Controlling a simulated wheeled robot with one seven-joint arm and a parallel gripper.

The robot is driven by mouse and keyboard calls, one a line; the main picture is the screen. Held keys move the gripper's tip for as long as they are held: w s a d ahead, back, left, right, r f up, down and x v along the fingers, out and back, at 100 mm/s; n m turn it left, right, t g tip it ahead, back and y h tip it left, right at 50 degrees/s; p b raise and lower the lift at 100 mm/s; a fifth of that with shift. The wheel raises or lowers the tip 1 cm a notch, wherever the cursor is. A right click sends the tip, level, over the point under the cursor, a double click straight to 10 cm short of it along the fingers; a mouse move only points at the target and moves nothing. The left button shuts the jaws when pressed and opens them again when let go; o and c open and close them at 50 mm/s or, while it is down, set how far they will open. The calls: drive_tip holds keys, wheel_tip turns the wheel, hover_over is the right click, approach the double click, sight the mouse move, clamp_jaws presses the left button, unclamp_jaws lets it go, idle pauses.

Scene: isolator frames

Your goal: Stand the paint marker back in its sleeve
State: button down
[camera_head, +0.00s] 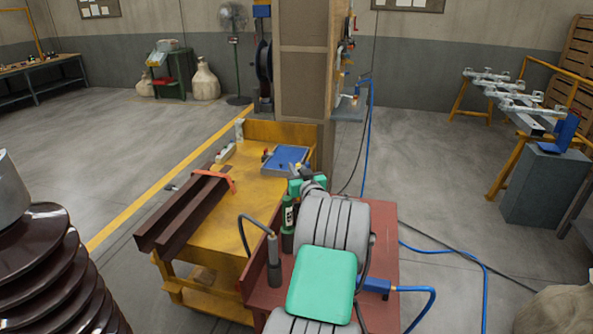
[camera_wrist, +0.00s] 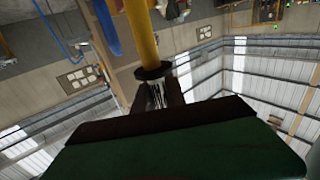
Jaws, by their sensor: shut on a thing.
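In the wrist view my gripper (camera_wrist: 157,94) is shut, its dark fingers meeting around the narrow, pale end of a yellow rod. I take this rod with its black collar to be the paint marker (camera_wrist: 147,38); it points away from the fingers. In the head view my own arm covers the fingertips, and I cannot make out the marker there. A dark upright cylinder (camera_head: 274,266) with a curved black hose stands on the red-brown table left of my arm. I cannot tell whether it is the sleeve; no other sleeve shows clearly.
The red-brown table (camera_head: 382,262) lies under my arm. A yellow bench (camera_head: 212,232) adjoins it, with brown rails (camera_head: 182,215) and a blue tray (camera_head: 286,158). A cardboard-coloured pillar (camera_head: 303,80) rises behind. A blue hose (camera_head: 468,258) crosses the floor at right.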

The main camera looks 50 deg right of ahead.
drive_tip(key=shift+f, duration=0.1)
wheel_tip(320, 180, down, 10)
drive_tip(key=b, duration=1.1)
idle(1.1)
drive_tip(key=shift+f, duration=0.15)
drive_tip(key=c, duration=1.3)
unclamp_jaws()
drive_tip(key=shift+f, duration=0.1)
drive_tip(key=b+v, duration=0.1)
drive_tip(key=v, duration=0.6)
drive_tip(key=shift+s+a, duration=0.3)
drive_tip(key=shift+d+r, duration=0.1)
drive_tip(key=shift+r, duration=0.2)
